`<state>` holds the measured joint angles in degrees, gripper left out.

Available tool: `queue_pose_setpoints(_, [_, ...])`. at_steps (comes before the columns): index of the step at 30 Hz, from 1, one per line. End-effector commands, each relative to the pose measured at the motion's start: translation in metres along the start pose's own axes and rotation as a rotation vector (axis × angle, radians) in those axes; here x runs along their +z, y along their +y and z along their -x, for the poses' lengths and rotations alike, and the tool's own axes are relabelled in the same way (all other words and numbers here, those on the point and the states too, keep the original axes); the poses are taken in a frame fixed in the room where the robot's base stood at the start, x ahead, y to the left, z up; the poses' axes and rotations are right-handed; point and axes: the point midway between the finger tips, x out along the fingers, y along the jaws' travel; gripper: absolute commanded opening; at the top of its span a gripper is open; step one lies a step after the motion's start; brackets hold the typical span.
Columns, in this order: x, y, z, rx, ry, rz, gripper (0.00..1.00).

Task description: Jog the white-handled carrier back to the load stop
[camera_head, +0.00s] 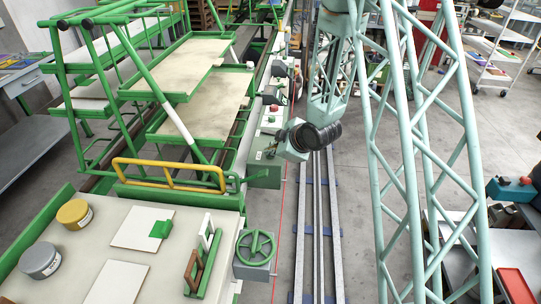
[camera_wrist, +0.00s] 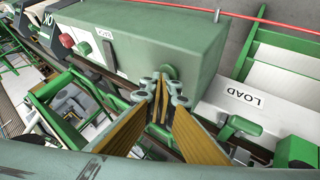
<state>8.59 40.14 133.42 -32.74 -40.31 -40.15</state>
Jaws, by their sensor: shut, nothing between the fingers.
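In the head view, a green tube frame on the left has a white sleeve (camera_head: 178,121) on its slanting bar; it looks like the white-handled carrier. It stands over the pale trays. A LOAD label (camera_wrist: 245,98) is on a pale strip to the right.
In the head view, a yellow-railed green frame (camera_head: 165,172) stands beyond the front bench (camera_head: 75,250). The bench holds tins, pale plates and a small rack. A green handwheel (camera_head: 255,247) sticks out at its right. Pale lattice framework (camera_head: 400,140) rises at right. The rail floor ahead is clear.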

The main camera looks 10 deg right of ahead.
Motion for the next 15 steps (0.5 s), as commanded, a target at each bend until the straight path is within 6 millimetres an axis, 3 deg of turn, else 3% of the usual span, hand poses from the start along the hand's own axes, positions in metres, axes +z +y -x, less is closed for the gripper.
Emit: queue_pose_setpoints(15, [-0.008,0.008,0.011,0.0,0.0,0.0,0.0])
